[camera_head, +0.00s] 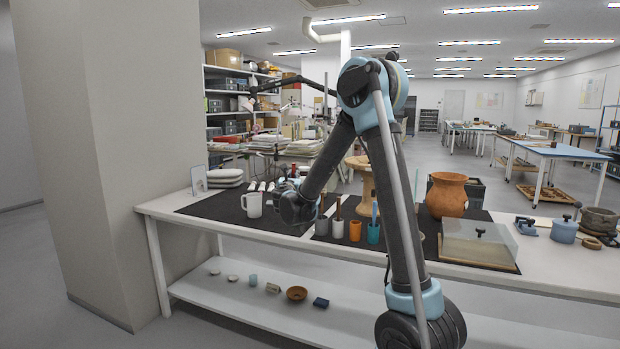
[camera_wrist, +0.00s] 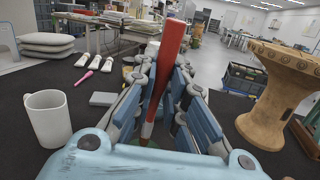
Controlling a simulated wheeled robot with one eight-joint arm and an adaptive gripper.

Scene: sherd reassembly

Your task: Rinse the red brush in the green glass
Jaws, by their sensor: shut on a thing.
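My gripper (camera_wrist: 158,105) is shut on the red brush (camera_wrist: 172,45), with its fingers on both sides of it. The brush stands nearly upright, leaning a little, with its thick red end up; its lower end shows partly between the fingers. In the head view my gripper (camera_head: 292,203) is over the dark mat, beside the white mug. A teal cup (camera_head: 373,235) at the right end of a row of cups, with a blue stick in it, looks the nearest to a green glass. That cup is not clearly seen in the wrist view.
A white mug (camera_wrist: 47,118) stands left of my gripper. Grey cups (camera_head: 322,226) and an orange cup (camera_head: 355,231) stand left of the teal cup. A wooden stand (camera_wrist: 275,90), a terracotta jar (camera_head: 446,194) and a clear box (camera_head: 479,243) are to the right. A pink tool (camera_wrist: 83,78) lies beyond.

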